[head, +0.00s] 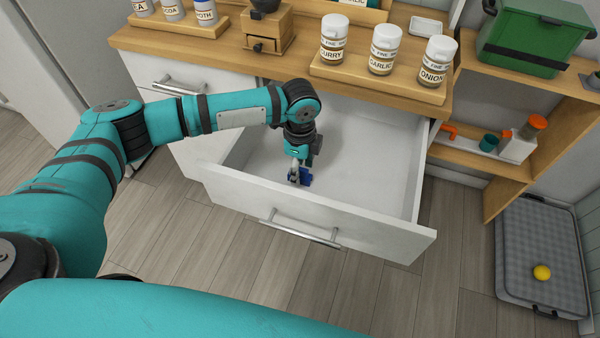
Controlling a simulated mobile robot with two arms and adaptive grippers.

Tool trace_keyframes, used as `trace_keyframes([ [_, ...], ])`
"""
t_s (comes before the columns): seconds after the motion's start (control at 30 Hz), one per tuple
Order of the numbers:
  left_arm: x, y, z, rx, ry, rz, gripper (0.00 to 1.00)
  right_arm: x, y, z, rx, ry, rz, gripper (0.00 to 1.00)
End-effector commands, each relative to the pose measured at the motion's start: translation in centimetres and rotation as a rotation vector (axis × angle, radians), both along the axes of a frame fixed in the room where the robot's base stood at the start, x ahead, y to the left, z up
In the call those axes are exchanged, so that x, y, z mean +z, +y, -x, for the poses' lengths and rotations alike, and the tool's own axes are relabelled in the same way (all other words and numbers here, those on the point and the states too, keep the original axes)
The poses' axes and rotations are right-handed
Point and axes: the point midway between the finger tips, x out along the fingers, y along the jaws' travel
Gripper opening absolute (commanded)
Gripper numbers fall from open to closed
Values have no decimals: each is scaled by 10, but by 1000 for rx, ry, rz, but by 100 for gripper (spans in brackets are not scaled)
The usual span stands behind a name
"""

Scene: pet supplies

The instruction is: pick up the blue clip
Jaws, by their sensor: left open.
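The blue clip (307,178) is a small dark blue piece inside the open white drawer (375,165), close behind the drawer's front panel. My left gripper (298,176) points down into the drawer right at the clip, with its fingers open. The fingers hide part of the clip, and I cannot tell whether they touch it. My right gripper is not in view.
The drawer's front panel (330,215) with its metal handle stands just in front of the gripper. The wooden counter (215,58) above holds a tray of spice jars (383,50) and a grinder (268,30). The rest of the drawer floor looks bare.

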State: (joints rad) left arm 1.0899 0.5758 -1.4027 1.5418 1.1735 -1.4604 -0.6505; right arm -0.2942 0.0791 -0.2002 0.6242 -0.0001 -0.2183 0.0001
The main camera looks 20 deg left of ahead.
Motion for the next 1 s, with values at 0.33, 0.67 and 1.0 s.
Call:
trace_keyframes([
  [0.33,-23,0,0,-1,-2,1,49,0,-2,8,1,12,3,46],
  [0.67,-23,0,0,-1,-1,0,19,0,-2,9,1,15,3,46],
  [1.0,-22,0,0,-1,-1,0,7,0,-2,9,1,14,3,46],
])
